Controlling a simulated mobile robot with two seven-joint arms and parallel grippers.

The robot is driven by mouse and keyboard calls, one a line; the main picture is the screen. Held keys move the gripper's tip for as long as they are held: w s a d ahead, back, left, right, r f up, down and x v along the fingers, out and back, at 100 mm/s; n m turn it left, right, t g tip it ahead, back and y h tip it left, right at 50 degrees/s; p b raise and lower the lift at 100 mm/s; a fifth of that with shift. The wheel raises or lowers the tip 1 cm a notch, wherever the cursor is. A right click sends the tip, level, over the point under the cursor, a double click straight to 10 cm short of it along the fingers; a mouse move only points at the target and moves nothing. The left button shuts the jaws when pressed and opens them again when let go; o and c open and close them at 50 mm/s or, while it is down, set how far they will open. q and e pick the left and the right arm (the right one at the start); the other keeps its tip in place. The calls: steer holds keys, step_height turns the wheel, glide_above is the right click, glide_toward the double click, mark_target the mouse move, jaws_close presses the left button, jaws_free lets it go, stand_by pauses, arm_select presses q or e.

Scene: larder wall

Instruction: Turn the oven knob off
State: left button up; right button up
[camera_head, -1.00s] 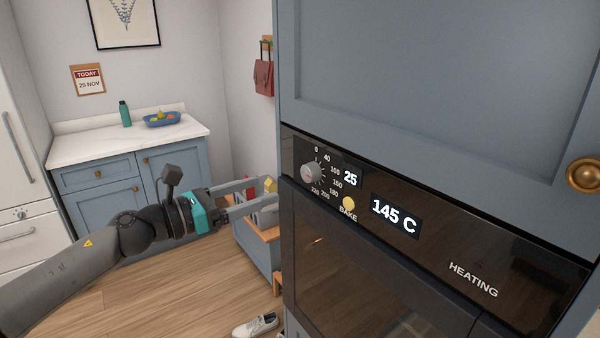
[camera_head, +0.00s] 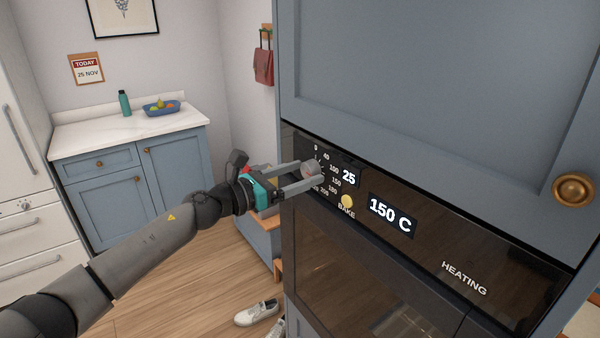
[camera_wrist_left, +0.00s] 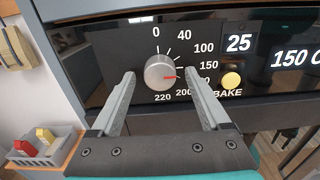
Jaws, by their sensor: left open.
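The oven knob (camera_wrist_left: 160,71) is a round silver dial on the black control panel. Its red pointer mark sits between 150 and 200, near the partly covered 180. In the head view the knob (camera_head: 311,169) is at the panel's left end. My left gripper (camera_head: 318,175) is open with its fingers reaching to the knob. In the left wrist view my left gripper (camera_wrist_left: 160,85) has one finger on each side of the knob, with a visible gap around it. The display (camera_head: 391,215) reads 150 C, and another reads 25. My right gripper is not in view.
A yellow BAKE light (camera_head: 347,202) is right of the knob, and HEATING shows on the panel. The blue cabinet door (camera_head: 430,90) is above. A crate (camera_wrist_left: 45,150) lies below left. White shoes (camera_head: 257,313) are on the floor.

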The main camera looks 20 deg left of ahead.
arm_select(q)
jaws_close()
stand_by(0.7)
